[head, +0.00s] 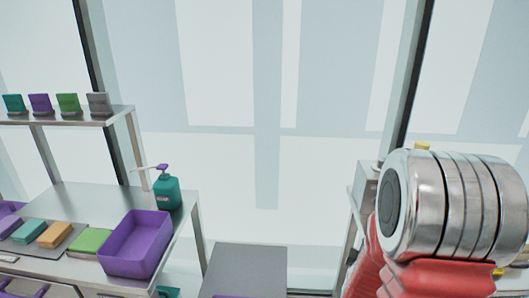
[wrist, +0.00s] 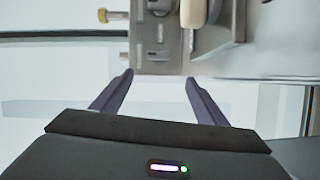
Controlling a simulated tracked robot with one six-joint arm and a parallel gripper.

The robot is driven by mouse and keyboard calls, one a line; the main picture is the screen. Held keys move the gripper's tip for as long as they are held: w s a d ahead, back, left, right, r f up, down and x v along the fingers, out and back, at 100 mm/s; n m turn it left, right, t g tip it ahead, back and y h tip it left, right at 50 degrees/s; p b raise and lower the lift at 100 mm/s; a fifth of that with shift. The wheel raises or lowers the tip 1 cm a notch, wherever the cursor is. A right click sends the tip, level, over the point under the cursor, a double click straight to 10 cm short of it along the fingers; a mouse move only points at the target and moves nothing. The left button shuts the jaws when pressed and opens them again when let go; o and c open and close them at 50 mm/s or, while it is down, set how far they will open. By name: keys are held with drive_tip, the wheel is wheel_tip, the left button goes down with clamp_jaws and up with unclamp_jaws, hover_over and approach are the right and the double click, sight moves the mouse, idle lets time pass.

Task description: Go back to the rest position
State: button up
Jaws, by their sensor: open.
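My gripper (wrist: 159,77) shows in the wrist view with its two dark fingers spread apart. It is open, and nothing is between the fingers. In the head view, my silver and red arm fills the right side, and the gripper itself is not seen there. A purple bin (head: 128,258) stands on the metal table at the lower left in the head view, well to the left of my arm. It looks empty.
The metal table (head: 95,198) also bears a teal pump bottle (head: 167,192), a green block (head: 91,241) and an orange block (head: 55,234). A shelf (head: 85,118) stands behind. A grey surface (head: 247,268) is at bottom centre. Metal equipment (wrist: 158,35) lies beyond my fingers.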

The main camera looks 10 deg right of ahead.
drive_tip(key=a+r+m+g+y, duration=0.1)
drive_tip(key=a+r+m+y, duration=0.2)
drive_tip(key=a, duration=0.6)
drive_tip(key=a+r+m+g+y, duration=0.1)
drive_tip(key=a+r+y, duration=0.1)
drive_tip(key=a+y, duration=0.5)
drive_tip(key=s+a+r+m+g, duration=0.2)
drive_tip(key=s+a, duration=0.4)
drive_tip(key=s, duration=0.4)
drive_tip(key=s+a+r+m+g+y, duration=0.1)
drive_tip(key=s+a+r+m+g, duration=0.1)
drive_tip(key=s+a, duration=0.4)
drive_tip(key=s+m+g, duration=0.1)
drive_tip(key=s+g, duration=0.1)
drive_tip(key=s, duration=0.1)
drive_tip(key=shift+s+r, duration=0.15)
drive_tip(key=shift+s, duration=0.2)
drive_tip(key=shift+c, duration=0.4)
